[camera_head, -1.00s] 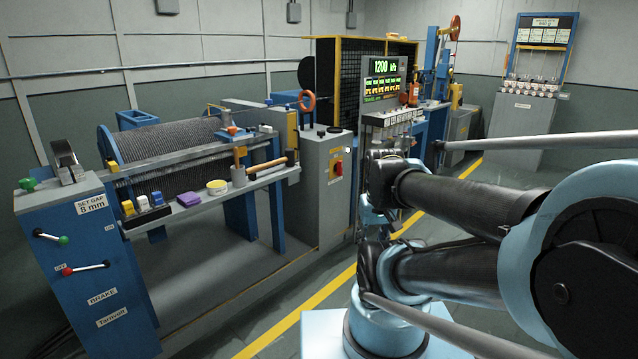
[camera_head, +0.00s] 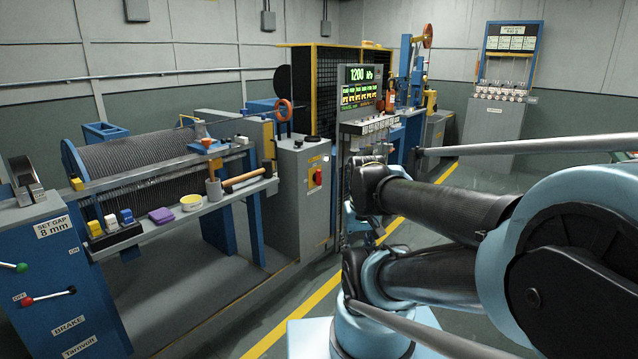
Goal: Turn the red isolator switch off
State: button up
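The red isolator switch (camera_head: 318,178) is a small red knob on a yellow plate. It is on the upper front of a grey cabinet (camera_head: 290,208) in the middle of the view. The knob looks unobstructed, but it is too small to read its setting. My arm extends from the right edge towards the middle, ending its visible part to the right of the cabinet. I cannot make out my gripper's fingers; they do not show in this view.
A cable drum (camera_head: 140,165) stands left of the cabinet, with a tool shelf (camera_head: 160,225) in front. A blue brake stand (camera_head: 60,290) is at the left edge. A screen panel (camera_head: 367,85) rises behind my arm. Floor beside the yellow line (camera_head: 290,318) is clear.

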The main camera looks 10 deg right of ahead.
aim_at(317, 177)
jog(key=z, duration=1.95)
jog(key=k, duration=0.9)
jog(key=u, duration=1.65)
jog(key=i, duration=1)
